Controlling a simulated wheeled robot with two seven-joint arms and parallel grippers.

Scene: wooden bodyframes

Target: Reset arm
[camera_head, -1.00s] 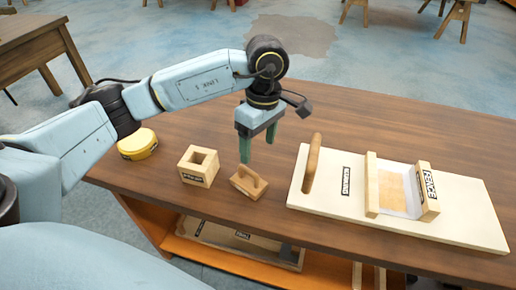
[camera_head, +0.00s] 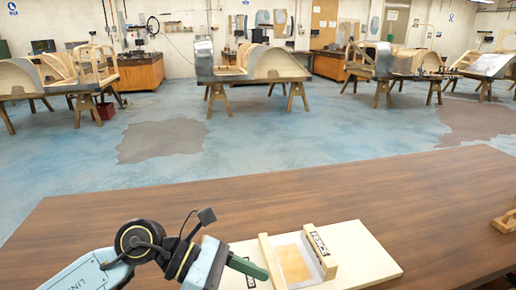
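My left arm comes in from the lower left. My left gripper (camera_head: 246,267) hangs over the left part of the pale wooden board, its green fingers pointing to the right. The fingers overlap in this view, so their opening cannot be judged, and I see nothing held in them. The board (camera_head: 362,252) lies on the table and carries a labelled fence block (camera_head: 320,250). The board's left part is partly hidden by my gripper. My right gripper is not in view.
A small wooden piece (camera_head: 506,222) sits at the right edge. Wooden bodyframes on trestles (camera_head: 270,65) stand far back across the blue floor.

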